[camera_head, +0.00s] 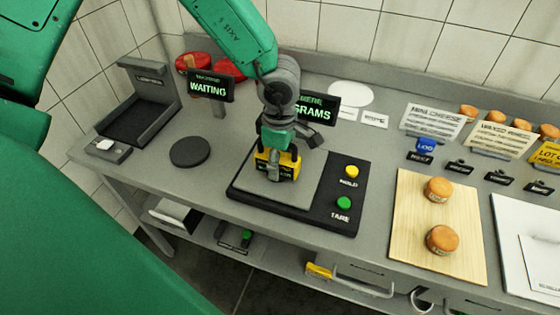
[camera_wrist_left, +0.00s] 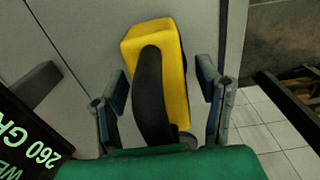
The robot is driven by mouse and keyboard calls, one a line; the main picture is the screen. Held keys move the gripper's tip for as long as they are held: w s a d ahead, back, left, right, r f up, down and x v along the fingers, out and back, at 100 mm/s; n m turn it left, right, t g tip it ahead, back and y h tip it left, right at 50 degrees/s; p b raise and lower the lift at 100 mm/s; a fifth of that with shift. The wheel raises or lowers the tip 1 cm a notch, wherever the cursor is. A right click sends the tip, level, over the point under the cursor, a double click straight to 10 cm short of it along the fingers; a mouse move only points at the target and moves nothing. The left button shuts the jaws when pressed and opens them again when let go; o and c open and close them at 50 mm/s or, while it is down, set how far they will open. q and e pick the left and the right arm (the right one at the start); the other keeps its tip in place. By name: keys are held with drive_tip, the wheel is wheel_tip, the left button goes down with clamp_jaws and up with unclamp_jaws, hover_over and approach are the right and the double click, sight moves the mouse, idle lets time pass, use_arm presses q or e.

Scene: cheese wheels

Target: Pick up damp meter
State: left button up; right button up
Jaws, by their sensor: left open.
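The damp meter appears to be the yellow block with black parts (camera_head: 262,166), on the grey plate of the scale (camera_head: 318,172). In the left wrist view the yellow block (camera_wrist_left: 177,75) has a curved black part along its near side. My left gripper (camera_head: 289,150) is over it from above, with the fingers (camera_wrist_left: 168,100) open and one on each side of the block. I cannot tell whether the fingers touch it. The gripper partly hides the block in the head view. My right gripper is not in view.
The scale has a yellow button (camera_head: 351,171) and a green button (camera_head: 344,203). A display (camera_head: 319,109) stands behind it, and a WAITING sign (camera_head: 208,87) stands to the left. A wooden board (camera_head: 413,228) with two cheese wheels lies to the right. A dark disc (camera_head: 190,151) lies left.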

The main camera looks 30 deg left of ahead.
use_arm(q)
drive_tip(key=shift+s+r, duration=0.1)
drive_tip(key=c, duration=0.5)
drive_tip(key=shift+a, duration=0.1)
drive_tip(key=c, duration=0.7)
drive_tip(key=shift+a, duration=0.25)
clamp_jaws()
